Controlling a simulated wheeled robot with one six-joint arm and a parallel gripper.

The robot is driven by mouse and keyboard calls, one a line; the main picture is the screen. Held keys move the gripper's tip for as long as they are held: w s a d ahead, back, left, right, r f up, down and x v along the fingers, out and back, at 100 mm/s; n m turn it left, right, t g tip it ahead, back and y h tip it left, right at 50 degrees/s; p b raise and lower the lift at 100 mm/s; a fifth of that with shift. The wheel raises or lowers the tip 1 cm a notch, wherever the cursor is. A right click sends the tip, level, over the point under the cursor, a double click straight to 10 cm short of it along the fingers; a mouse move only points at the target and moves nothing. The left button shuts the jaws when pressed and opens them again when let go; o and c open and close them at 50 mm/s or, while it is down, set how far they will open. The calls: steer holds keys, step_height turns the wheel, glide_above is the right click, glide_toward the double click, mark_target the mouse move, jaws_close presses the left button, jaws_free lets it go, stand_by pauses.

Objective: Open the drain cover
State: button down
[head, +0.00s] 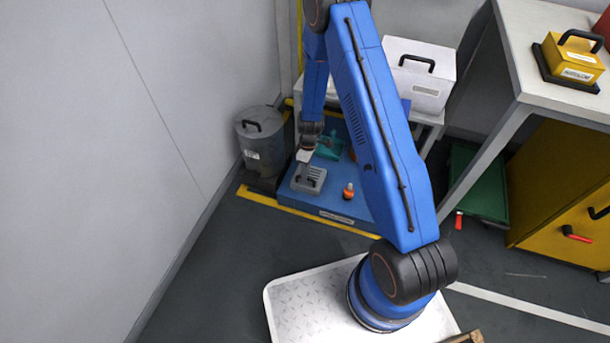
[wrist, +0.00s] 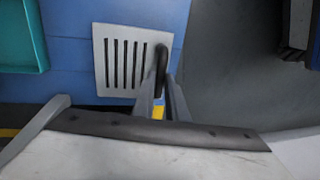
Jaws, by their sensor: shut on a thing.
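The drain cover (head: 311,182) is a small grey slotted plate on the blue platform (head: 344,206), near its left front part. In the wrist view the cover (wrist: 118,60) shows several dark slots and a black handle (wrist: 161,58) along its right edge. My gripper (head: 303,179) reaches down onto the cover from above. In the wrist view my gripper's fingers (wrist: 163,92) are close together at the near end of the handle and shut on it. The cover looks flat against the platform. Its underside and any opening below are hidden.
An orange-and-black bottle (head: 348,191) stands right of the cover. A teal tray (head: 329,147) lies behind it, also in the wrist view (wrist: 20,38). A grey lidded bin (head: 262,146) stands left. The white table (head: 527,50) is at right. Dark floor in front is clear.

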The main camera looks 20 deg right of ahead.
steer(key=shift+w+d+r, duration=0.4)
steer(key=shift+w+r, duration=0.2)
steer(key=w+d+r, duration=0.1)
steer(key=w+d, duration=0.1)
steer(key=shift+w+r, duration=0.3)
steer(key=shift+r, duration=0.05)
steer(key=shift+w+d+r, duration=0.3)
steer(key=shift+w+d, duration=0.2)
steer(key=shift+w, duration=0.15)
steer(key=c, duration=1.8)
jaws_free()
steer(key=shift+f, duration=0.1)
steer(key=shift+o, duration=0.2)
step_height(320, 180, up, 8)
steer(key=w, duration=0.1)
steer(key=shift+d+f, duration=0.25)
steer(key=shift+d, duration=0.15)
